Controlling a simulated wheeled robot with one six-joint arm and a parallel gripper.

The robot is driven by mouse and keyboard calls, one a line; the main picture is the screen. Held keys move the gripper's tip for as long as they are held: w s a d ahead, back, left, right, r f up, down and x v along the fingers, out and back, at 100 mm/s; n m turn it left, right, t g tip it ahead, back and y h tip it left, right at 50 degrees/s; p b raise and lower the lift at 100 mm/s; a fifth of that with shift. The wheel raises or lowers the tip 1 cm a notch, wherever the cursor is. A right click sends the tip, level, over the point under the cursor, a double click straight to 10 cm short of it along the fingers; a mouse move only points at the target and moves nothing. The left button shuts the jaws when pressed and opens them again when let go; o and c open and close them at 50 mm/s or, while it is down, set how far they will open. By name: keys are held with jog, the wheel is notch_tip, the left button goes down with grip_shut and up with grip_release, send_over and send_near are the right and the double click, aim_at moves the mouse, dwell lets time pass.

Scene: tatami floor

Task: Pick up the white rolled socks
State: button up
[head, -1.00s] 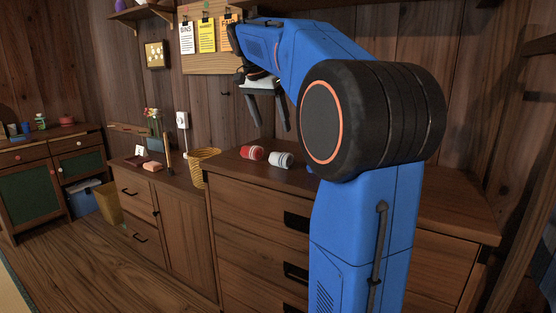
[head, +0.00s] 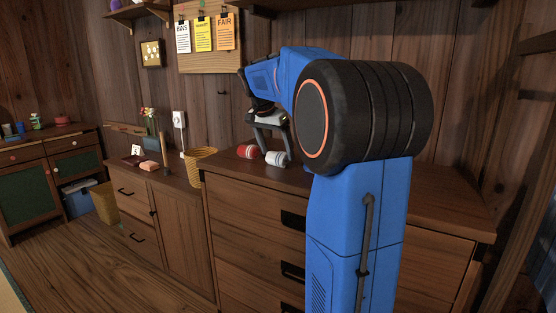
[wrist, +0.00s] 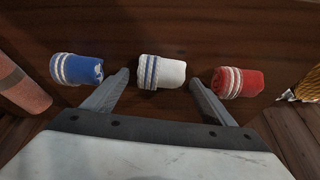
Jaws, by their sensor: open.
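The white rolled socks (wrist: 162,72) have blue-grey stripes at one end. In the wrist view they lie on the wooden dresser top, between and just beyond my open fingertips. In the head view the white socks (head: 277,158) are partly covered by a finger. My gripper (wrist: 157,82) is open and empty, pointing down toward them; in the head view my gripper (head: 272,148) is low over the dresser. I cannot tell the exact height left. Red rolled socks (wrist: 238,82) lie to the right of the white ones, and blue rolled socks (wrist: 77,69) to the left, each near a finger.
A pinkish cylinder (wrist: 20,86) is at the left edge of the wrist view. The wooden wall with pinned papers (head: 204,34) rises behind the dresser (head: 245,215).

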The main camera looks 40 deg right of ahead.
jog(key=x, duration=0.2)
jog(key=shift+d+f, duration=0.2)
jog(key=shift+f, duration=0.1)
jog(key=c, duration=1.1)
jog(key=shift+r, duration=0.1)
